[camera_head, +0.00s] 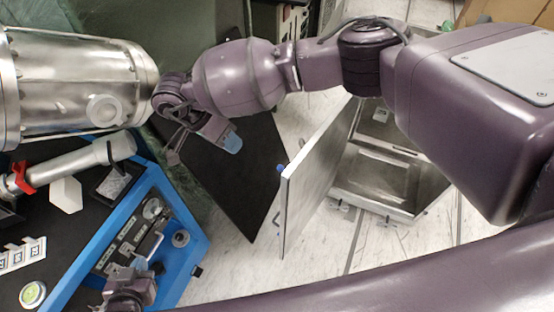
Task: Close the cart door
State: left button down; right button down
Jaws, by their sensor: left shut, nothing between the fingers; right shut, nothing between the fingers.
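The grey metal cart (378,182) stands right of centre, with its inside showing. Its flat grey door (318,165) stands open, swung out toward the left of the cart, and a small blue piece shows at its near edge. My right gripper (230,142), on the purple arm from the upper right, is shut and empty. In the picture it lies left of the door, over a dark panel, apart from the door. My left gripper (138,272) is at the lower left, shut and empty, over the blue-framed bench. My arm partly hides the cart's top right.
A large metal cylinder (80,80) fills the upper left. The blue-framed bench (195,235) holds a pale tube (85,165) and small parts. A dark panel (235,175) lies between bench and door. Pale floor (320,250) shows below the cart.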

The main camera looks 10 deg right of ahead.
jog(key=s+d+f+h+p, duration=0.1)
jog(key=s+d+f+p, duration=0.1)
jog(key=d+f, duration=0.4)
jog(key=d, duration=0.4)
jog(key=shift+s+f+p, duration=0.15)
jog(key=shift+f+p, duration=0.25)
